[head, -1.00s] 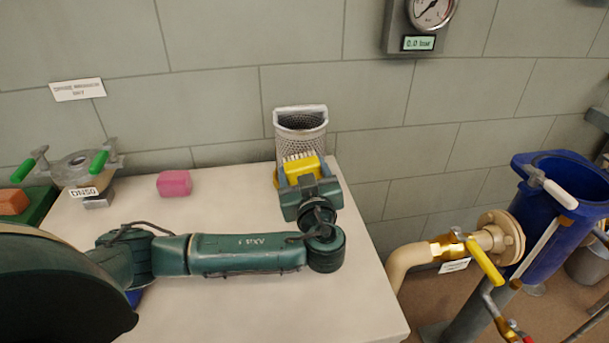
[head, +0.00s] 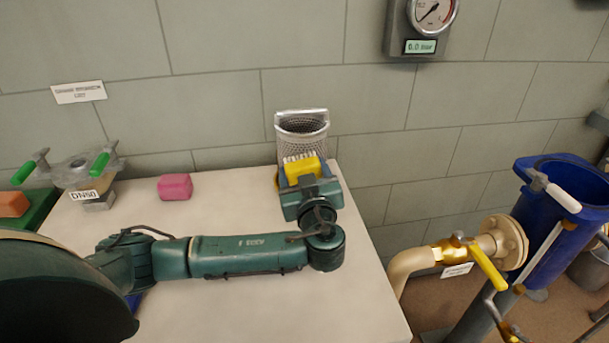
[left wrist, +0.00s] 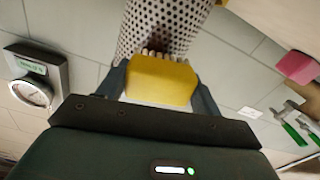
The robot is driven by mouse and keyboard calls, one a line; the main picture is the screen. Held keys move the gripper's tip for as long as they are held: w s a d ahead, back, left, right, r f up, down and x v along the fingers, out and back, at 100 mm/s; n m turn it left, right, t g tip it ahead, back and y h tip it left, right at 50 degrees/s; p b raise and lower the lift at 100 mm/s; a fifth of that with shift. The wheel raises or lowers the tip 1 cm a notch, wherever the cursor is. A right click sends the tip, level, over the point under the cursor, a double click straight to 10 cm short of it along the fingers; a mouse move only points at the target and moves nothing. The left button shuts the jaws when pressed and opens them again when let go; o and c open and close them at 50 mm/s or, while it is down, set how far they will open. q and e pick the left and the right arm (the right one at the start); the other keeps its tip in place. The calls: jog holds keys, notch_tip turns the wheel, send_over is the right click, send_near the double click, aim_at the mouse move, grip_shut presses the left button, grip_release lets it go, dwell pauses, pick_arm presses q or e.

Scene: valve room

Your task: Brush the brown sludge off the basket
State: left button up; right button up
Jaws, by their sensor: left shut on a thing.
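The metal mesh basket (head: 303,138) stands upright at the back edge of the white table, near the wall. My left gripper (head: 304,172) is shut on a yellow brush (head: 302,168) with pale bristles. The bristles point at the near side of the basket. In the left wrist view, the brush (left wrist: 162,80) sits between the two fingers, and its bristles meet or nearly meet the perforated basket wall (left wrist: 160,25). I cannot tell for sure whether they touch. My right gripper is not in view.
On the table (head: 250,310) are a pink block (head: 174,187) and a green-handled valve piece (head: 78,172) marked DN50. A pipe with a yellow-handled valve (head: 462,252) and a blue bin (head: 550,215) stand right of the table. The table's middle is partly covered by my arm.

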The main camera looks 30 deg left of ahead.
pick_arm(q)
jog(key=shift+w+a, duration=0.3)
jog(key=shift+w, duration=0.1)
jog(key=shift+d+b, duration=0.1)
jog(key=shift+b, duration=0.2)
